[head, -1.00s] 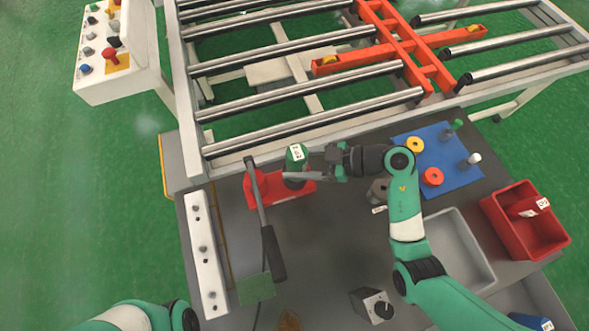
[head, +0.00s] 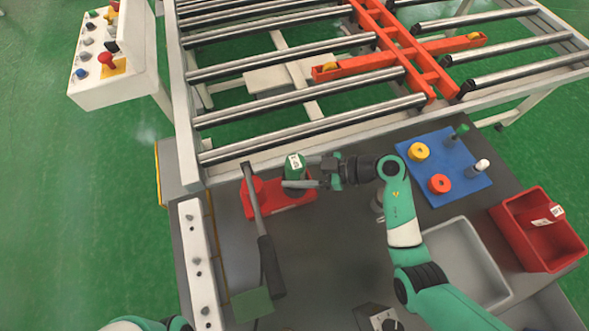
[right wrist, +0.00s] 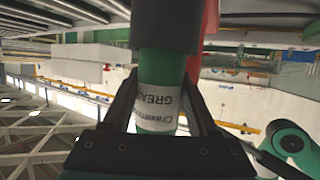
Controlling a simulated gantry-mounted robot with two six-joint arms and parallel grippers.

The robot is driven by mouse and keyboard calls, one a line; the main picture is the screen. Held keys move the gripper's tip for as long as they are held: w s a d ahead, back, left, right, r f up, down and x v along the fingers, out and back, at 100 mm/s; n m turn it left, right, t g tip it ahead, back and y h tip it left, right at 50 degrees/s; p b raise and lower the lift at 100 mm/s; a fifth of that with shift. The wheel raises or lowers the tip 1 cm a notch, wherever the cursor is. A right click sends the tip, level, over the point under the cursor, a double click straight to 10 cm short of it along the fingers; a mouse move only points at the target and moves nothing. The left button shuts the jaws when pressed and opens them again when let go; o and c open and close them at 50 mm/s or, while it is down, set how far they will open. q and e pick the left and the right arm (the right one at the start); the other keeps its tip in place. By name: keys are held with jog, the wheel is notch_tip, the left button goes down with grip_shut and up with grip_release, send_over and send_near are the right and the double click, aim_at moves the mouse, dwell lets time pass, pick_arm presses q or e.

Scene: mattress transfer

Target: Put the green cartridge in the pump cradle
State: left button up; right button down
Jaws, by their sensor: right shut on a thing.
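The green cartridge (head: 295,163) with a white label is over the right part of the red pump cradle (head: 290,198). My right gripper (head: 298,184) is shut on it from the right. In the right wrist view the cartridge (right wrist: 155,115) stands between my fingers, with "GREASE" on its label and a dark round part at its top. The cradle has a long dark lever (head: 263,225) on its left side. I cannot tell whether the cartridge is seated or held just above the cradle. My left gripper is out of view; only part of that arm shows at the bottom left.
A blue mat (head: 464,190) with a yellow ring, a red ring and small bottles lies to the right. A grey tray (head: 490,245) and a red bin (head: 520,258) stand nearby. A white strip (head: 193,230) borders the left. The roller conveyor (head: 300,135) lies behind.

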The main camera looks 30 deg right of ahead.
jog(key=shift+f, duration=0.3)
jog(key=shift+c, duration=0.9)
grip_release()
jog(key=shift+r, duration=0.2)
jog(key=shift+s+d+r+p, duration=0.25)
jog(key=shift+d+r, duration=0.2)
jog(key=shift+r, duration=0.1)
jog(key=shift+s+d+r+p, duration=0.25)
jog(key=shift+d+r, duration=0.15)
jog(key=shift+r, duration=0.1)
jog(key=p+v, duration=0.2)
jog(key=v, duration=0.7)
jog(key=shift+s+d+p, duration=0.3)
jog(key=shift+p, duration=0.05)
